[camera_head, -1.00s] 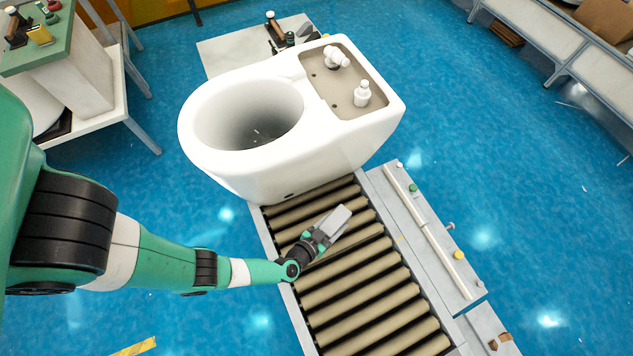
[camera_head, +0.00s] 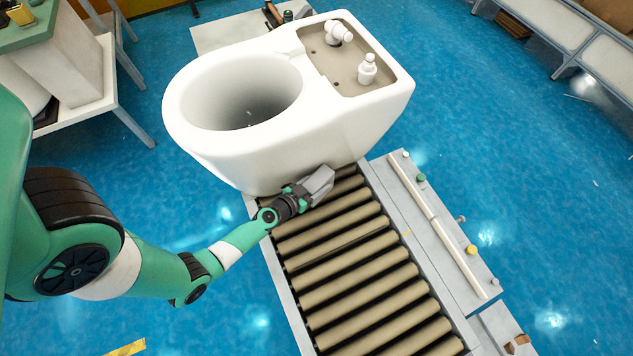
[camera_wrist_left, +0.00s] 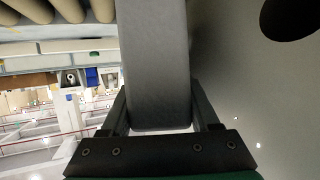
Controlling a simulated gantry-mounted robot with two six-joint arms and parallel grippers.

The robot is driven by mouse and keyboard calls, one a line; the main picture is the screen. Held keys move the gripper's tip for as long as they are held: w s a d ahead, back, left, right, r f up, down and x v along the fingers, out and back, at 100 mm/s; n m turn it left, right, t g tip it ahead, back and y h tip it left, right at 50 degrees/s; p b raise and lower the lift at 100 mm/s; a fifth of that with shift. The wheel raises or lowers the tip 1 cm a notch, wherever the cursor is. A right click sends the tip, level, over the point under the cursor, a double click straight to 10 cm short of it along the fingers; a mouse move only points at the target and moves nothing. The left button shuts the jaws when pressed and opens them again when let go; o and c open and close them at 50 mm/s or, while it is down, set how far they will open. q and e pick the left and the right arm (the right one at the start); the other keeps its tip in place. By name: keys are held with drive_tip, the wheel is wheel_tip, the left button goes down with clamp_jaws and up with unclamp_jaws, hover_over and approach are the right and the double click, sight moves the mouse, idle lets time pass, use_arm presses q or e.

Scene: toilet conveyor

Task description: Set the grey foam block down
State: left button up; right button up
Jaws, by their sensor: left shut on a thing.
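The grey foam block (camera_head: 320,181) is held in my left gripper (camera_head: 305,190), in front of the white toilet's near side and above the roller conveyor. In the left wrist view the block (camera_wrist_left: 154,65) stands between the two fingers of my left gripper (camera_wrist_left: 160,112), which are shut on it. The toilet's pale wall (camera_wrist_left: 245,85) is close beside the block at the right there. I cannot tell whether the block touches the toilet or the rollers. My right gripper is not in view.
The white toilet (camera_head: 290,145) sits at the far end of the roller conveyor (camera_head: 350,262). Several rollers in front of it are bare. A grey side rail (camera_head: 440,225) with small coloured knobs runs along the right. A side table (camera_head: 95,115) stands at upper left.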

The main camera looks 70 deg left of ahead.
use_arm(q)
wheel_tip(320, 180, down, 4)
drive_tip(key=b, duration=0.3)
drive_tip(key=shift+a+b, duration=0.15)
drive_tip(key=shift+b, duration=0.25)
drive_tip(key=shift+a, duration=0.2)
drive_tip(key=shift+r, duration=0.15)
drive_tip(key=shift+f, duration=0.25)
drive_tip(key=o, duration=1)
drive_tip(key=shift+o, duration=0.2)
drive_tip(key=shift+r, duration=0.1)
